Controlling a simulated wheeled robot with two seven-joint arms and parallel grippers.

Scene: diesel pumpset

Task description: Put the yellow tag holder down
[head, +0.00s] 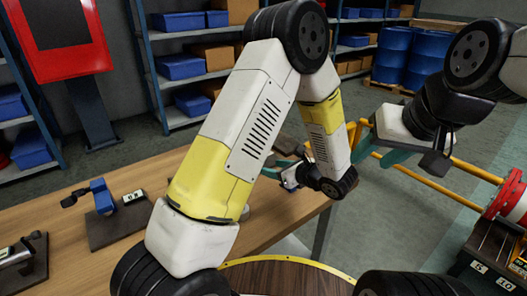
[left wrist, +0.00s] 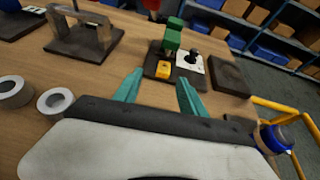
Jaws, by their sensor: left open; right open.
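The yellow tag holder (left wrist: 163,70) lies on a dark base plate (left wrist: 152,73) in the left wrist view, in front of a green clamp-like part (left wrist: 172,38). My left gripper (left wrist: 158,88) is open, with its two teal fingers apart and nothing between them. The tag holder is a little beyond the fingertips, apart from them. In the head view my left gripper (head: 280,162) is over the far right part of the bench, partly hidden by my arm, and I cannot make out the tag holder there. My right gripper (head: 376,152) is open and empty, right of the bench.
A white plate with a black knob (left wrist: 190,62) stands beside the tag holder. A dark block (left wrist: 229,74) is to its right. Two grey rings (left wrist: 55,101) lie at left on the wooden bench (head: 150,178). Yellow rails (head: 440,182) run right of the bench.

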